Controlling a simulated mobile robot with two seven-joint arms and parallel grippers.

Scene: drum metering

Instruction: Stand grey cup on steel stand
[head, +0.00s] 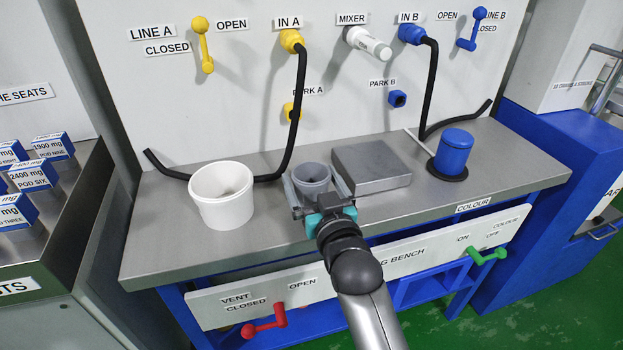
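The grey cup (312,174) stands upright with its open mouth up on the steel bench, between the white pot and the steel stand. My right gripper (315,190) reaches in from the front, with one finger on each side of the cup. Whether the fingers press on the cup or are a little apart from it cannot be told. The gripper hides the cup's lower front. The steel stand (372,165) is a low, flat-topped grey block just right of the cup, and its top is empty. My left gripper is not in view.
A white pot (222,195) stands left of the cup. A blue lidded container (454,152) on a black base is at the right. Black hoses (297,110) hang from the back panel. Red (265,324) and green (487,256) handles stick out from the bench front.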

